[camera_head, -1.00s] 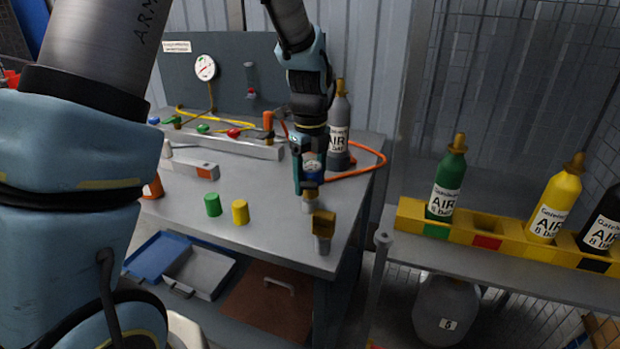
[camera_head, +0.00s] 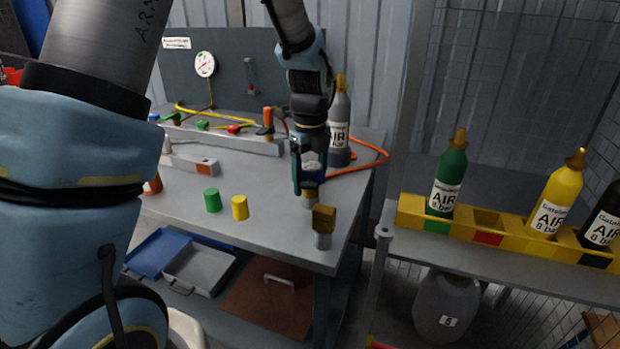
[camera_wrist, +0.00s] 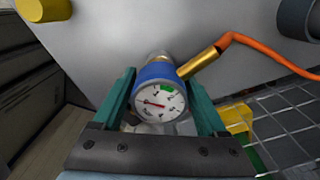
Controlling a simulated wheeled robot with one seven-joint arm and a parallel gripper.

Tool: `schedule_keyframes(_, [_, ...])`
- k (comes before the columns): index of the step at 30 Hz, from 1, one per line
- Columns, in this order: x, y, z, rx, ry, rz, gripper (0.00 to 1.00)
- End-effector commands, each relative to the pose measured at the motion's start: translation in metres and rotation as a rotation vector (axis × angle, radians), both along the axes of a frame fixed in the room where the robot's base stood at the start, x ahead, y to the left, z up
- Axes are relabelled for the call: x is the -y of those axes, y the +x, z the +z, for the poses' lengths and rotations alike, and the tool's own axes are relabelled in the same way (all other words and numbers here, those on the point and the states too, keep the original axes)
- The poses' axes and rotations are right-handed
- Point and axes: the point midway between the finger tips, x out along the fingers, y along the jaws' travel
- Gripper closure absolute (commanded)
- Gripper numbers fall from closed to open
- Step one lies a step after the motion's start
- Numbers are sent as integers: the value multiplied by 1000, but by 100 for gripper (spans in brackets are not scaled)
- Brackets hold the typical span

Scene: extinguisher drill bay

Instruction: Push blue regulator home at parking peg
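The blue regulator (camera_wrist: 157,73) has a round white gauge with a red needle. In the wrist view it sits between my gripper's two green fingers, which flank it closely at the tips. In the head view the regulator (camera_head: 312,170) is partly hidden by my gripper (camera_head: 309,182). It is above a short grey peg (camera_head: 309,201) on the bench, with brass showing between them. Whether it is fully down on the peg is hard to tell. A brass fitting (camera_wrist: 199,63) with an orange hose (camera_wrist: 262,44) leaves its side.
A second peg with a brass block (camera_head: 323,218) stands nearer the bench's front corner. Green (camera_head: 212,200) and yellow (camera_head: 240,207) cylinders stand to the left. A grey air bottle (camera_head: 340,130) is close behind my gripper. A bottle rack (camera_head: 408,212) stands at right.

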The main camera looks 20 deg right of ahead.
Motion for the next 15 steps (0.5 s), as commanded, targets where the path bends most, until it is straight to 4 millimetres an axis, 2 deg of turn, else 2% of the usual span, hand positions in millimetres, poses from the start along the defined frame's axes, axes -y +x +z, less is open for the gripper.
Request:
schedule_keyframes(1, [0, 0, 0, 0, 0, 0, 18])
schedule_keyframes(6, [0, 0, 0, 0, 0, 0, 0])
schedule_keyframes(15, [0, 0, 3, 0, 0, 0, 0])
